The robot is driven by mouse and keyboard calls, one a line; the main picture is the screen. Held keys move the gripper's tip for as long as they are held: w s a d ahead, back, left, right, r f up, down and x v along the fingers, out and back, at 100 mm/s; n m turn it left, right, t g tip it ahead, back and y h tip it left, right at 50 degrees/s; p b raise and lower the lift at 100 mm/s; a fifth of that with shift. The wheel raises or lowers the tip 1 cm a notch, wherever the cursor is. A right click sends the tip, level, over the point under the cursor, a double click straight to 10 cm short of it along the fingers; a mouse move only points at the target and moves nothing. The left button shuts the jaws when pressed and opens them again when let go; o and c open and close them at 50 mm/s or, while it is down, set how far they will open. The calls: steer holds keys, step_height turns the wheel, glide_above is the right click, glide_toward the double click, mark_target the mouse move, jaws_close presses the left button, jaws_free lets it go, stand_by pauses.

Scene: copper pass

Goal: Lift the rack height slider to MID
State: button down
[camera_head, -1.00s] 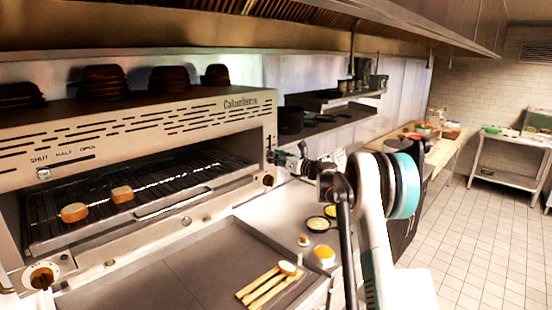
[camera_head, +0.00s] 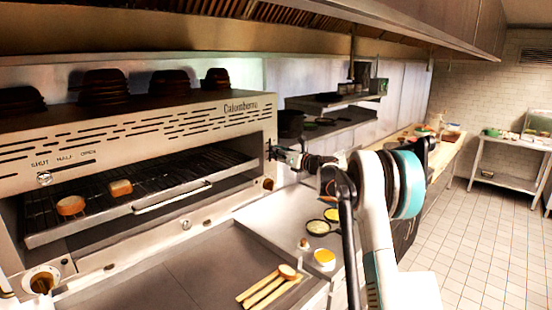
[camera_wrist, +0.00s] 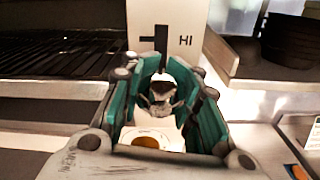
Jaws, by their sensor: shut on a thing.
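The rack height slider's knob (camera_wrist: 162,88) sits between my gripper's teal fingers in the wrist view. My gripper (camera_wrist: 165,92) is shut on it. The slider's dark slot (camera_wrist: 161,38) runs upward on the oven's pale front post, with the label HI (camera_wrist: 185,41) beside its top. The MID label is not visible, so I cannot tell the exact mark. In the head view my gripper (camera_head: 274,152) is at the right post of the Calomberra grill oven (camera_head: 130,135).
A round dial (camera_wrist: 146,138) lies below the knob. A counter with small pans (camera_head: 318,227), an orange-topped dish (camera_head: 324,258) and wooden tongs (camera_head: 268,285) is below my arm. A shelf with dark pans (camera_head: 320,128) stands behind. The tiled floor at right is clear.

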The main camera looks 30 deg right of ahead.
steer(key=c, duration=1.2)
jaws_free()
steer(key=v, duration=1.2)
